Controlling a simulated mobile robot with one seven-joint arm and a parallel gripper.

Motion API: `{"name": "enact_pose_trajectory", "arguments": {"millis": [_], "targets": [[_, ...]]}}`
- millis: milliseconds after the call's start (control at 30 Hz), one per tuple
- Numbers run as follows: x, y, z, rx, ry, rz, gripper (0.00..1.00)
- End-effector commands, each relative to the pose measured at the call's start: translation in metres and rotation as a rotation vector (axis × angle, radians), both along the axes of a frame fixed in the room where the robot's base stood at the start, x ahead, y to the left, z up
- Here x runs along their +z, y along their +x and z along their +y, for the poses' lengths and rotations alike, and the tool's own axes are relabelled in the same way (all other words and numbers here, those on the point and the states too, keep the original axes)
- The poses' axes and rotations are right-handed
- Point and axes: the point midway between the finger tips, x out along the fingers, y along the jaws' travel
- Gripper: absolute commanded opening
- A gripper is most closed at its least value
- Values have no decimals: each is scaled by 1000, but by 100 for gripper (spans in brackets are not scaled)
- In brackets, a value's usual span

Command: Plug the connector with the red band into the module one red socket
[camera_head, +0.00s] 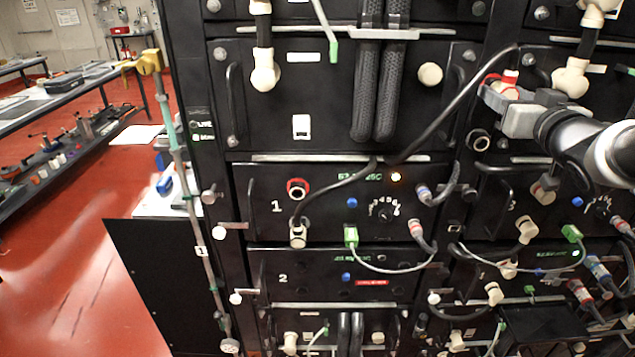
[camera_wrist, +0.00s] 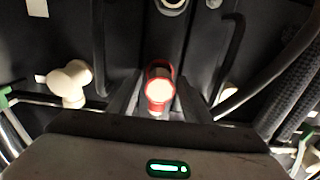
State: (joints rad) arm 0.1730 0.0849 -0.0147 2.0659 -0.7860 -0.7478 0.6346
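The connector with the red band (camera_head: 508,78) is white and red and stands at the upper right of the head view, well away from module one. My gripper (camera_head: 505,100) is shut on it. In the wrist view the connector (camera_wrist: 159,88) sits between my two dark fingers, its pale round end facing the camera. A black cable arches from it down to the left. The module one red socket (camera_head: 298,188) is a red-ringed round port right of the numeral 1, empty and unobstructed in the head view.
A white connector (camera_head: 297,236) is plugged in just below the red socket, its black cable curving up to the right. A vertical handle stands left of the socket. A dark round port (camera_head: 478,141) lies below my gripper. Thick ribbed hoses (camera_head: 380,90) hang above module one.

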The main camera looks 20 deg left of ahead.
Motion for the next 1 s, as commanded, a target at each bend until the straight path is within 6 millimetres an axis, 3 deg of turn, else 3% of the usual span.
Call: {"name": "enact_pose_trajectory", "arguments": {"millis": [33, 233, 1000], "targets": [[0, 0, 0, 0, 0, 0, 35], [0, 0, 0, 0, 0, 0, 1], [1, -14, -5, -1, 0, -2, 1]]}}
